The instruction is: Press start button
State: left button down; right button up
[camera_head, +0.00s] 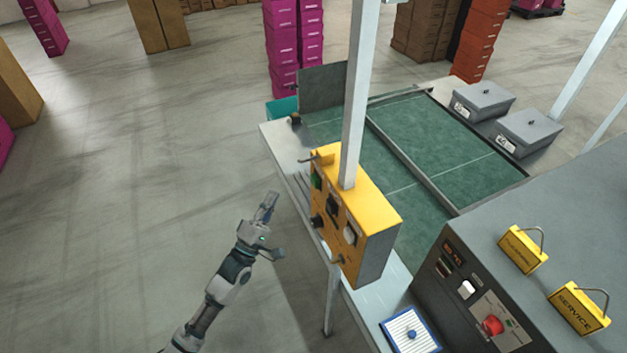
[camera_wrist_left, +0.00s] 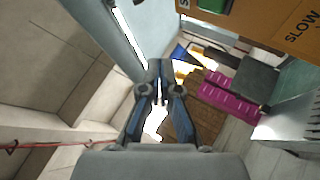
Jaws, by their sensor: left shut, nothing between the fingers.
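A yellow control box (camera_head: 345,215) is mounted on a grey post beside the conveyor. A green button (camera_head: 316,180) sits near the upper left end of its front panel, with dark knobs further along the panel. In the left wrist view the green button (camera_wrist_left: 213,5) is cut off by the top edge, on the orange-yellow panel (camera_wrist_left: 270,22). My left gripper (camera_head: 269,203) is left of the box, apart from it, with its fingers pointing up in the picture. In the left wrist view its fingers (camera_wrist_left: 160,72) are shut and empty. My right gripper is not in view.
The post (camera_head: 356,90) rises behind the box. A green conveyor belt (camera_head: 435,140) runs behind it. A grey machine (camera_head: 540,230) with a red button (camera_head: 492,325) and yellow tags stands at the right. Open floor (camera_head: 150,170) lies to the left.

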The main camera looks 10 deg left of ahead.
aim_at(315, 181)
pick_arm(q)
jog(key=w+d, duration=0.5)
jog(key=d, duration=0.1)
jog(key=shift+f+b, duration=0.15)
jog(key=shift+b, duration=0.2)
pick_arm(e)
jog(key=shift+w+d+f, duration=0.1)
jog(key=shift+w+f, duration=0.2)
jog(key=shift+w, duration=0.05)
pick_arm(q)
jog(key=shift+w, duration=0.1)
jog(key=shift+d, duration=0.25)
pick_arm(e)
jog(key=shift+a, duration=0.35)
pick_arm(q)
jog(key=shift+d, duration=0.15)
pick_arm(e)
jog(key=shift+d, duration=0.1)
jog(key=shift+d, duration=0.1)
